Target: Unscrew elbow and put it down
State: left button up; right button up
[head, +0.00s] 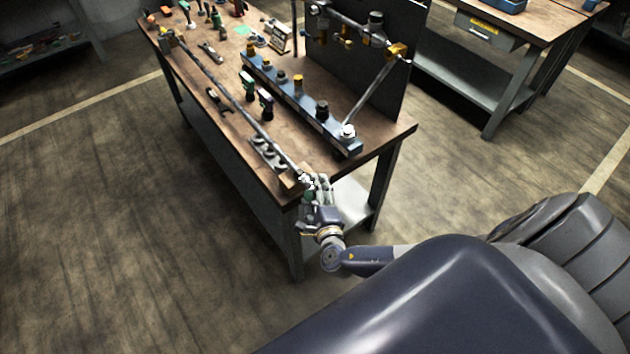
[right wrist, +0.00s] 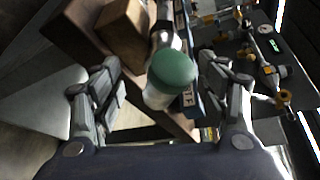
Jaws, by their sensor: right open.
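A long grey pipe (head: 232,100) lies along the near edge of the workbench, its near end at the bench corner. A fitting with a green rounded part and a pale lower part, seemingly the elbow (right wrist: 172,70), sits at that pipe end in the right wrist view. Its exact shape and its joint to the pipe are hard to make out. My right gripper (head: 308,184) is at this end, just off the bench corner. In the right wrist view its fingers (right wrist: 168,95) stand apart on both sides of the fitting, with gaps visible. My left gripper is not in view.
A wooden block (head: 289,181) supports the pipe at the bench corner, close to the fingers. A blue rail (head: 300,103) with several fittings lies behind the pipe. A dark upright panel (head: 385,75) carries pipework. Small tools lie at the bench's far end.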

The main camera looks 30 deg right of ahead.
jog(key=m+y, duration=0.1)
jog(key=m+g, duration=0.1)
jog(key=shift+d+r+m+y, duration=0.1)
jog(key=shift+d+m+y, duration=0.1)
jog(key=shift+m+y, duration=0.2)
jog(key=shift+s+d+m+g+y, duration=0.1)
jog(key=shift+m+g+y, duration=0.3)
jog(key=shift+m+y, duration=0.55)
jog(key=shift+f+m+y+b, duration=0.25)
jog(key=shift+m+y+b, duration=0.4)
jog(key=shift+m, duration=0.4)
jog(key=m+y+b, duration=0.3)
jog(key=b, duration=0.2)
jog(key=shift+d+f+m+b, duration=0.1)
jog(key=shift+f+m+b, duration=0.05)
jog(key=shift+m+b, duration=0.15)
jog(key=shift+b, duration=0.3)
jog(key=shift+r+m+y, duration=0.3)
jog(key=shift+r+m, duration=0.1)
